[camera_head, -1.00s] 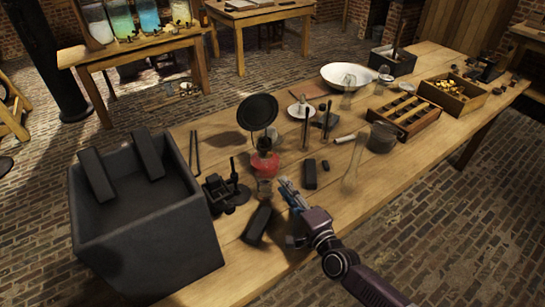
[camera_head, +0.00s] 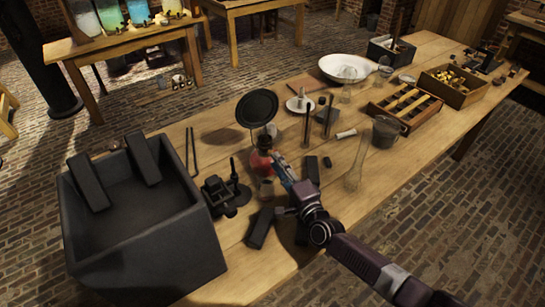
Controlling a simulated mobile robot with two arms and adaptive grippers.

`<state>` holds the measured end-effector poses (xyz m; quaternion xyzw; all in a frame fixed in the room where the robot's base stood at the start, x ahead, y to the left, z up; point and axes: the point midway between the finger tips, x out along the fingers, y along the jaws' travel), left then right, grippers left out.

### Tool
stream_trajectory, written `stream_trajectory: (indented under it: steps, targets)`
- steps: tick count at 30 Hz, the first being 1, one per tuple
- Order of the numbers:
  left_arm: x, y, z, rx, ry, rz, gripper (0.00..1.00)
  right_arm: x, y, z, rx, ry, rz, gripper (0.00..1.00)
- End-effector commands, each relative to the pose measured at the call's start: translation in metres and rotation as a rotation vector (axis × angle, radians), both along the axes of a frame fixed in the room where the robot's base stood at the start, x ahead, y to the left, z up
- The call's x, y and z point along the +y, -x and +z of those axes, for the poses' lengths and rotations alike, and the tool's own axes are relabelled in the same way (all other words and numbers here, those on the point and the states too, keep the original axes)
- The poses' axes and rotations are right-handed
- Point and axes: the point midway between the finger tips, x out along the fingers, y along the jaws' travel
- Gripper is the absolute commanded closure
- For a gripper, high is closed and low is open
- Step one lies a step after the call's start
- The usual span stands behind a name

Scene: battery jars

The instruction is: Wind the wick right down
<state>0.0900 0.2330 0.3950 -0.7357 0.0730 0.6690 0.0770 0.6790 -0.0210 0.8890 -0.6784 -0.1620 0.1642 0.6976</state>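A small oil lamp with a red body (camera_head: 260,163) stands on the wooden table, with a round dark reflector disc (camera_head: 257,108) behind it. Its wick and winding knob are too small to make out. My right gripper (camera_head: 281,165) comes in from the lower right and points at the lamp. Its fingertips are right beside the red body and cover part of its right side. I cannot tell whether they touch it, or whether the fingers are open or shut. My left gripper is not in view.
A large grey trough (camera_head: 140,235) fills the table's left end. A black instrument (camera_head: 222,192) and dark blocks (camera_head: 260,228) lie near the lamp.

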Motion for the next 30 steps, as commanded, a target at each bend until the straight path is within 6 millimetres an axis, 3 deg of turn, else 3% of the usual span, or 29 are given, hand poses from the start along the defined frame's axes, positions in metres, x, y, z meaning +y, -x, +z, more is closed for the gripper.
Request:
stream_trajectory:
  steps: [7,18,24,30]
  targets:
    - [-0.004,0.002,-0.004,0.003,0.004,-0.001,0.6,0.013,-0.026,0.0,-0.002,0.001,0.0,0.77]
    - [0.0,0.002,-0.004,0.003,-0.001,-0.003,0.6,0.016,-0.03,0.0,0.0,0.001,0.001,0.77]
    - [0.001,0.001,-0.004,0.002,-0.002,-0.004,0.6,0.016,-0.03,0.0,0.0,0.001,0.001,0.98]
    - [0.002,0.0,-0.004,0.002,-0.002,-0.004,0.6,0.016,-0.03,0.0,-0.001,0.002,0.001,1.0]
